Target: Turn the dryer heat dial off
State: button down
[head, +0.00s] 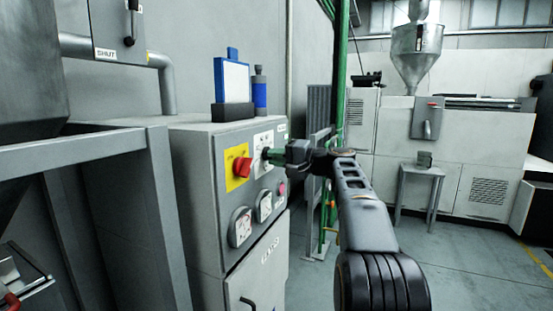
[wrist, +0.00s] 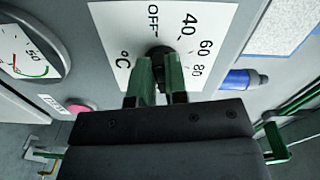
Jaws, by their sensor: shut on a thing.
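The dryer heat dial is a dark knob (wrist: 158,54) on a white scale plate (wrist: 118,22) marked OFF, 40, 60, 80 and °C in the wrist view. My gripper (wrist: 160,75), with green fingers, is shut on the knob. In the head view my gripper (head: 268,154) reaches from the right to the white plate (head: 262,139) on the grey control cabinet (head: 205,170). The fingers and gripper body hide most of the knob, and I cannot tell which mark it points at.
A red rotary switch (head: 242,167) on a yellow plate sits left of the dial. Round gauges (head: 240,227) and a pink button (head: 282,188) lie below. A blue-framed sign (head: 232,80) and a blue bottle (head: 260,90) stand on the cabinet top. Open floor lies to the right.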

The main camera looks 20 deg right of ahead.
jog(key=c, duration=1.1)
grip_release()
jog(key=shift+c, duration=0.2)
jog(key=shift+d, duration=0.1)
jog(key=v, duration=1.3)
jog(key=shift+s+d+p, duration=0.2)
jog(key=shift+s+p, duration=0.15)
